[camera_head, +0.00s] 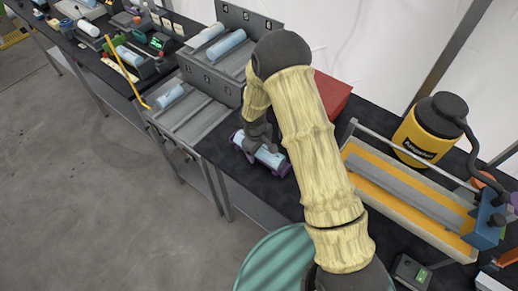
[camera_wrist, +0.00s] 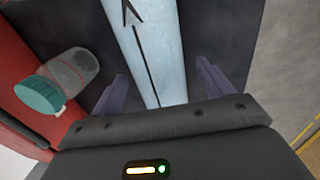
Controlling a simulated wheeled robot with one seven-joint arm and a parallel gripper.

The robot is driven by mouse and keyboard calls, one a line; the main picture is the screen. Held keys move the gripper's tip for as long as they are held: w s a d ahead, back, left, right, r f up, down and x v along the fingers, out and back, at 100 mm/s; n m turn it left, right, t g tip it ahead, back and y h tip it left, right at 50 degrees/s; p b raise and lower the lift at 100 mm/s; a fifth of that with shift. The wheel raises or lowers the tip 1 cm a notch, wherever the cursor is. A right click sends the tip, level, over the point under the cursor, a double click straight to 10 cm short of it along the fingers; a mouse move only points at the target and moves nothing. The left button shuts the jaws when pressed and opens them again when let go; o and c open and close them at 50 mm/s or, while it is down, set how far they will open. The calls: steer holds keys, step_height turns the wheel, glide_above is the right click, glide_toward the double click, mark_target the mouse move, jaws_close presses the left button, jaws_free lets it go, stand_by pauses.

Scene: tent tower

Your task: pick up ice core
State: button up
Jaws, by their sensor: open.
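A pale blue ice core (camera_head: 268,157) lies on the dark table below my gripper, beside the grey rack. In the wrist view the ice core (camera_wrist: 152,45) runs up the picture between my fingers and bears a dark arrow. My gripper (camera_wrist: 157,88) is open, with one purple finger on each side of the core and a visible gap to each. In the head view my gripper (camera_head: 262,152) is at the core, partly hidden by my wrist. Other cores lie in the grey racks: one in the lower rack (camera_head: 170,96) and two in the upper rack (camera_head: 225,43).
A red box (camera_head: 332,92) stands behind my arm. A clear bottle with a teal cap (camera_wrist: 58,82) lies left of the core. A yellow jug (camera_head: 425,130) and a yellow-and-grey trough (camera_head: 405,190) are to the right. A teal drum (camera_head: 268,265) stands in front.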

steer(key=c, duration=1.4)
steer(key=shift+r, duration=0.1)
steer(key=shift+c, duration=0.2)
steer(key=shift+w, duration=0.1)
step_height(320, 180, up, 10)
steer(key=b, duration=0.2)
steer(key=shift+b, duration=0.3)
